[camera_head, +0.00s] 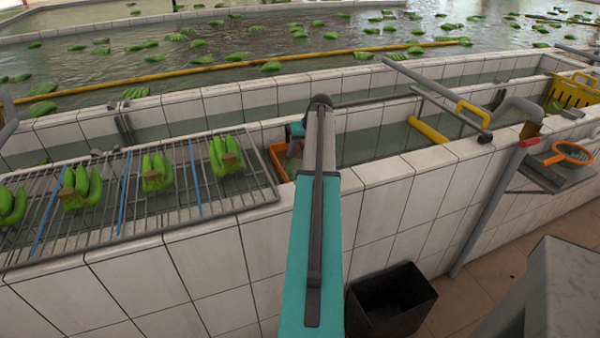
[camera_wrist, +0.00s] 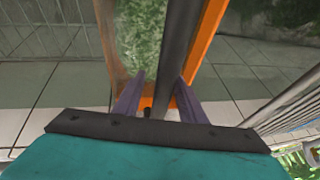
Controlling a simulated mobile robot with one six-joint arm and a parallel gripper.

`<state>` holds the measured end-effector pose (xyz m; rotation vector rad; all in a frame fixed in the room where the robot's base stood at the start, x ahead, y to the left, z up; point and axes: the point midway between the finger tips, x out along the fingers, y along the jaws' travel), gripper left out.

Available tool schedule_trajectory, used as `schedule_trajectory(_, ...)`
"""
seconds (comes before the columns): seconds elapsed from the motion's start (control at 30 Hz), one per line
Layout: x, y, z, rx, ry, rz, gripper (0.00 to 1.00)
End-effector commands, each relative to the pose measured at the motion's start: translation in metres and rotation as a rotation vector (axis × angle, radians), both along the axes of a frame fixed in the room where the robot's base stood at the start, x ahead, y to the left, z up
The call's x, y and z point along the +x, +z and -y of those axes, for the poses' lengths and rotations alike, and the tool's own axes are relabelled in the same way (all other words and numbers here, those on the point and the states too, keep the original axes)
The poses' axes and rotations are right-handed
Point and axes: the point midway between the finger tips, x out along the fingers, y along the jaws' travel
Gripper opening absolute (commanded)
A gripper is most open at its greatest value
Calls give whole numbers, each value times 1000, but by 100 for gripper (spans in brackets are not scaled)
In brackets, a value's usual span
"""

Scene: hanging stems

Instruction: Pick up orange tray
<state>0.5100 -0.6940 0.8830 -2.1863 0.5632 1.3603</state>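The orange tray (camera_head: 278,161) is in the channel behind the tiled wall, beside the right end of the rack. My arm hides part of it in the head view. In the wrist view, its orange rim (camera_wrist: 209,40) runs up the right side, with a green, wet-looking surface inside. My gripper (camera_wrist: 160,75) has two purple fingers spread apart. An orange part of the tray shows between and beyond them. I cannot tell whether they touch it. In the head view, my gripper (camera_head: 293,148) is at the tray, mostly hidden by my arm.
A metal rack (camera_head: 110,205) with several green banana bunches lies left of the tray. The tiled wall (camera_head: 390,205) runs along the front. A dark bin (camera_head: 390,300) stands below it. A dark bar (camera_wrist: 176,45) crosses the wrist view between the fingers.

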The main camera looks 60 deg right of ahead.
Motion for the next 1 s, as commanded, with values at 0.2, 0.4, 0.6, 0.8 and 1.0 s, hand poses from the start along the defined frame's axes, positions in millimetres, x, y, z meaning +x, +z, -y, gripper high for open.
schedule_trajectory(0.2,0,0,0,0,0,0,37)
schedule_trajectory(0.4,0,0,0,0,0,0,3)
schedule_trajectory(0.6,0,0,0,0,0,0,0)
schedule_trajectory(0.8,0,0,0,0,1,0,0)
schedule_trajectory(1.0,1,0,0,0,1,0,0)
